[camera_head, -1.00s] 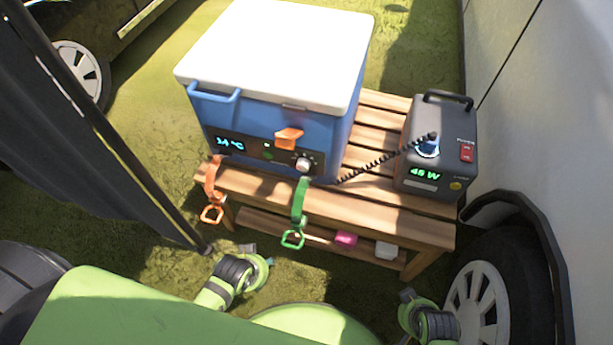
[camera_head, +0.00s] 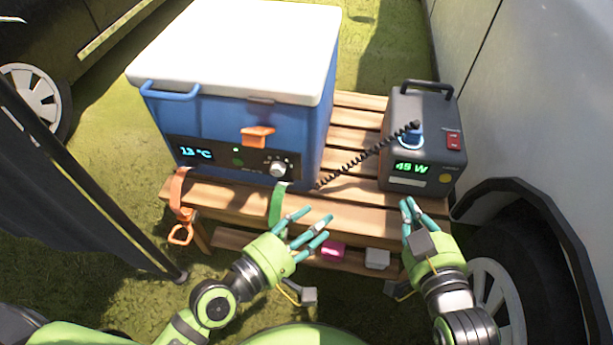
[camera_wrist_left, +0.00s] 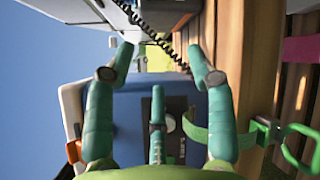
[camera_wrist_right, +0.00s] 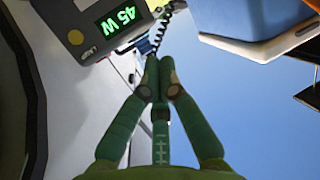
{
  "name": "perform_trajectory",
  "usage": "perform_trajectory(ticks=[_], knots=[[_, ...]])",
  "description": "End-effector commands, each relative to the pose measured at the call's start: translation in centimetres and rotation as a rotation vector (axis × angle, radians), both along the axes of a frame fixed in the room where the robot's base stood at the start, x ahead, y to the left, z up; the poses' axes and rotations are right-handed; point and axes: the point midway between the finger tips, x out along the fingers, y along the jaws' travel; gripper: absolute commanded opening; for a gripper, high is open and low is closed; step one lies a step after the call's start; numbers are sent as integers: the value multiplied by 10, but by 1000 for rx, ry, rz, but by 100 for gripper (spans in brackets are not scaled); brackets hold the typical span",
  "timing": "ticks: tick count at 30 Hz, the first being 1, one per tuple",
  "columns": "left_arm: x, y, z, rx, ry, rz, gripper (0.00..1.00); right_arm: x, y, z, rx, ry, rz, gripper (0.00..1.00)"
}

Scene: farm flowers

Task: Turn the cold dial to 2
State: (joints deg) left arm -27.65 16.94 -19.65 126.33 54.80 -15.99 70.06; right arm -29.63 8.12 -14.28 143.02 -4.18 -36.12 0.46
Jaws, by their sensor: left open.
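The cold dial (camera_head: 278,169) is a small silver knob on the dark front panel of the blue cooler (camera_head: 225,120); a display left of it reads 13 °C. In the left wrist view the dial (camera_wrist_left: 169,123) shows partly, beside a finger. My left gripper (camera_head: 308,228) is open and empty, in front of the bench, below and right of the dial, apart from it. My right gripper (camera_head: 408,208) is in front of the bench below the power box; in the right wrist view its fingertips (camera_wrist_right: 159,75) are together with nothing between them. The dial's number marks are too small to read.
The power box (camera_head: 425,135) reads about 45 W and has a coiled cable (camera_head: 355,160) running to the cooler side. A green strap (camera_head: 277,205) and an orange strap (camera_head: 178,195) hang at the wooden bench's (camera_head: 345,212) front. A vehicle wheel (camera_head: 510,270) stands right.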

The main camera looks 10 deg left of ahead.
Motion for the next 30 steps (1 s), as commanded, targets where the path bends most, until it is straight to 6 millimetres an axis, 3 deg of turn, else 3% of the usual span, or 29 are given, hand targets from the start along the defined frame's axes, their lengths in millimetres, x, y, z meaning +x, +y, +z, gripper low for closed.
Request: perform_trajectory(ticks=[3, 6, 12, 17, 30], knots=[[20, 27, 7, -460, 158, 184, 55, 5, 15, 52, 54, -225, 37, 0], [32, 57, 1, -777, 266, 329, 55, 1, 23, 87, 94, -380, 63, 0], [40, 99, -20, -1140, 368, 519, 55, -10, 31, 127, 144, -556, 93, 0], [50, 107, -24, -1210, 380, 558, 55, -11, 31, 130, 147, -567, 93, 0], [107, 101, -24, -1208, 381, 555, 55, -3, 27, 110, 118, -463, 75, 0]])
